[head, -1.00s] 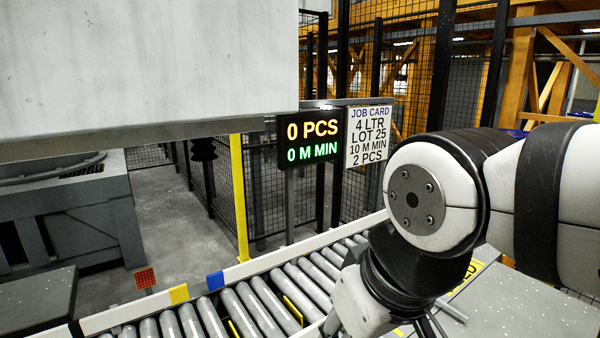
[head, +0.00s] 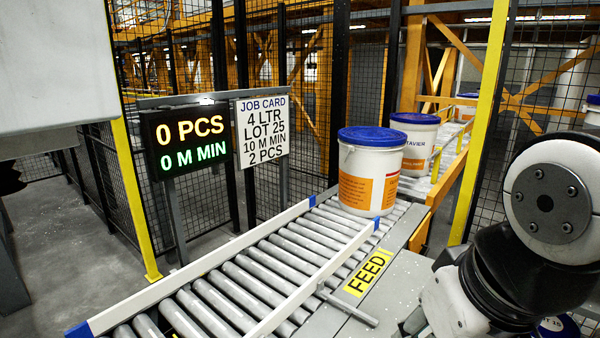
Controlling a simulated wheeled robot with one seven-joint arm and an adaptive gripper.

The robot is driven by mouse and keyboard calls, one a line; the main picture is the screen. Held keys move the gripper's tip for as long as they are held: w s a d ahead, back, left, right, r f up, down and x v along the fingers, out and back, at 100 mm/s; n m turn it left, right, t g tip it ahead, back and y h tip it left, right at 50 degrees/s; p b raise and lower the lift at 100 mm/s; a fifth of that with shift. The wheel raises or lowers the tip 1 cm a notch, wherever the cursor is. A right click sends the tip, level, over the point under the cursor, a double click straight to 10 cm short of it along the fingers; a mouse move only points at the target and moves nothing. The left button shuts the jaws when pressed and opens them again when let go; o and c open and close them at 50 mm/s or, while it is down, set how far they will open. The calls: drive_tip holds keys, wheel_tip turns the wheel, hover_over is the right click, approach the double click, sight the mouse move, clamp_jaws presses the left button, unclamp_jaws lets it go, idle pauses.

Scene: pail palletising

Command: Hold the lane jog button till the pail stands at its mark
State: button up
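A white pail (head: 370,180) with a blue lid and an orange label stands upright on the roller lane (head: 240,285) at its far right end. A second similar pail (head: 415,150) stands just behind it. A blue patch (head: 79,330) shows on the lane's rail at the lower left; I cannot tell whether it is the pail's mark. I see no jog button. My arm fills the lower right, and its gripper fingers are not visible.
A display (head: 188,140) reads 0 PCS and 0 M MIN. The job card (head: 263,130) reads 4 LTR, LOT 25, 10 M MIN, 2 PCS. A yellow FEED label (head: 369,271) lies beside the lane. Yellow posts and mesh fencing stand behind. The near rollers are empty.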

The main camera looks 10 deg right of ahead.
clamp_jaws()
idle(1.4)
